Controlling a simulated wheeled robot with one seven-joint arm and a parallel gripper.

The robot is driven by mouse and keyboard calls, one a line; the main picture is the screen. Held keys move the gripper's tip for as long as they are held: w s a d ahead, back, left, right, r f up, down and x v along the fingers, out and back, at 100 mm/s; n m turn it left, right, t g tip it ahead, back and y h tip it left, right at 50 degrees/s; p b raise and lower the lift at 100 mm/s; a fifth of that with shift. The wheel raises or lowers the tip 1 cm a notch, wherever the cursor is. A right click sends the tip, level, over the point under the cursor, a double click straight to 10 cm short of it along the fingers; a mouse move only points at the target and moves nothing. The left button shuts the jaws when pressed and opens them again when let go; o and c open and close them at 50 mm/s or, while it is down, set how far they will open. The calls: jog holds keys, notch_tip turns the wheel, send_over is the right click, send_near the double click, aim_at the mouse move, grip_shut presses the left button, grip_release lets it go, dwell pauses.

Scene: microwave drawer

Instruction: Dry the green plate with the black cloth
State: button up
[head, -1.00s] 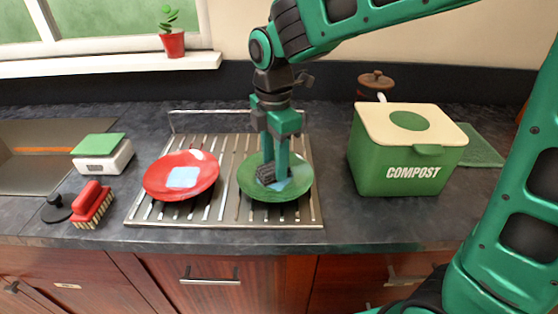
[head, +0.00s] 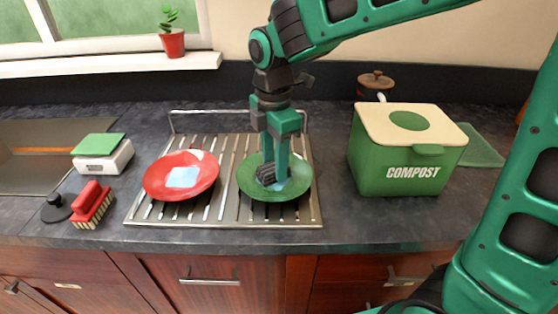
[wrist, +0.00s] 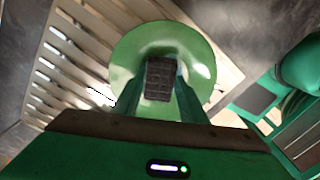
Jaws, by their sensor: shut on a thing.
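My gripper (head: 271,176) points down over the plate and is shut on the bunched black cloth (head: 266,174). The cloth is at the plate's surface; whether it presses on it I cannot tell. In the wrist view the dark cloth (wrist: 160,78) sits between the two fingers over the middle of the green plate (wrist: 128,60). The fingers hide part of the plate.
A red plate (head: 205,186) with a light-blue patch lies on the rack (head: 228,215) to the left. The green compost bin (head: 400,165) stands close on the right. A red brush (head: 92,203), a small scale-like box (head: 103,156) and the sink (head: 40,165) are at left.

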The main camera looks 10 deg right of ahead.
jog(key=shift+s+d, duration=0.2)
jog(key=shift+s, duration=0.45)
jog(key=shift+w+a, duration=0.25)
jog(key=shift+w, duration=0.55)
jog(key=shift+s+d, duration=0.3)
jog(key=shift+s, duration=0.5)
jog(key=shift+w+a, duration=0.3)
jog(key=shift+w, duration=0.45)
jog(key=shift+s+d, duration=0.25)
jog(key=shift+s, duration=0.5)
jog(key=shift+w+a, duration=0.1)
jog(key=shift+w, duration=0.3)
dwell(0.5)
